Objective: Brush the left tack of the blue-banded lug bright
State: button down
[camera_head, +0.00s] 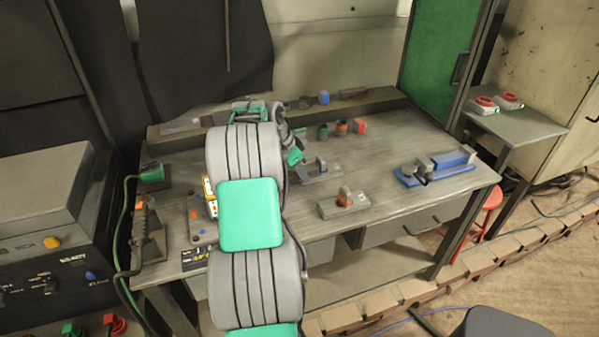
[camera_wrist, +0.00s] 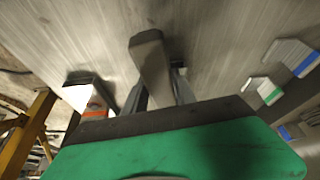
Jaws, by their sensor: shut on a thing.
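My gripper (camera_head: 298,155) reaches down over the middle of the workbench, with its green body showing just past my arm. In the wrist view my gripper (camera_wrist: 158,92) is shut on a grey, blunt-ended bar (camera_wrist: 150,55), which points away over the bench top. I cannot tell whether it is a brush. Just right of my gripper in the head view stands a lug on a grey plate with a bluish band (camera_head: 322,167). My gripper partly hides its left side, so its left tack cannot be made out. An orange-banded lug (camera_head: 345,198) stands nearer the front.
Small colour-marked blocks (camera_head: 341,129) stand behind the lugs. A blue vise-like fixture (camera_head: 440,168) sits at the bench's right end. A torch stand (camera_head: 150,232) and a green clamp (camera_head: 152,173) are at the left. The bench top between lugs and vise is clear.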

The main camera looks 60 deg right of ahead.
jog(key=shift+w+d+p, duration=0.6)
jog(key=shift+w+d, duration=0.1)
jog(key=shift+w, duration=0.05)
jog(key=shift+s+a+f+b, duration=0.15)
jog(key=shift+s+b, duration=0.05)
jog(key=shift+b, duration=0.2)
jog(key=shift+s+a+b, duration=0.6)
jog(key=shift+s+a, duration=0.05)
jog(key=shift+w+d+r, duration=0.1)
jog(key=shift+w+r, duration=0.05)
jog(key=shift+r, duration=0.05)
jog(key=shift+w+d+p, duration=0.3)
jog(key=shift+p, duration=0.1)
jog(key=shift+d+p+v, duration=0.15)
jog(key=shift+p+v, duration=0.8)
jog(key=shift+v, duration=0.6)
jog(key=shift+d+p+v, duration=0.15)
jog(key=shift+p+v, duration=0.8)
jog(key=shift+v, duration=0.65)
jog(key=shift+r, duration=0.1)
